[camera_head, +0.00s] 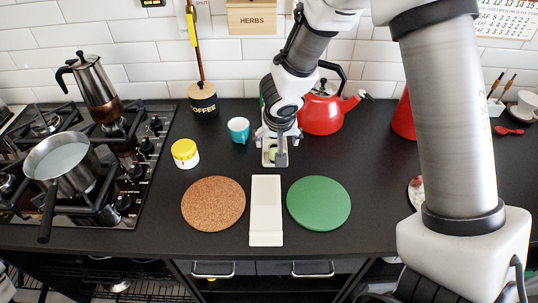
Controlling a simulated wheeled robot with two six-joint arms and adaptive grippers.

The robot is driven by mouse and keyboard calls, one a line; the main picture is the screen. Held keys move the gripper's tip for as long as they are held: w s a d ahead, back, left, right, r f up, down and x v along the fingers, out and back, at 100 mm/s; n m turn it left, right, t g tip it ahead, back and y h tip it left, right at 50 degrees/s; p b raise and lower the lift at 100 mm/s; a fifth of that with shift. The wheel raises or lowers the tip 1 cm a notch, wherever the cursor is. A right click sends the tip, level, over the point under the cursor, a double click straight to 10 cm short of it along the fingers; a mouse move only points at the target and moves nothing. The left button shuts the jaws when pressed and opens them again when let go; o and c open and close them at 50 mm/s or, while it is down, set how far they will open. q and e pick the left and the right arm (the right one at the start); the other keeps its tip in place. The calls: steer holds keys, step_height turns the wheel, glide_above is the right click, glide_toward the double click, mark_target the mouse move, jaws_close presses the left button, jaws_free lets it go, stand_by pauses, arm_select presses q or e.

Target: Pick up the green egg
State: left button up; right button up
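My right arm comes in from the right, and its gripper (275,158) points down at the counter, behind the white board. A small patch of the green egg (272,154) shows between and behind the fingers, low near the counter. The fingers and a pale piece around them hide most of the egg. I cannot tell whether the fingers touch it or are shut on it. My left gripper is not in view.
A cork mat (213,204), a white board (266,211) and a green round mat (319,204) lie in front. A red kettle (322,115) stands behind right. The hob holds a pot (62,160).

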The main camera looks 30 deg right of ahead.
steer(key=shift+f, duration=0.65)
steer(key=x, duration=0.6)
steer(key=shift+w+d, duration=0.1)
steer(key=shift+d, duration=0.25)
steer(key=c, duration=0.8)
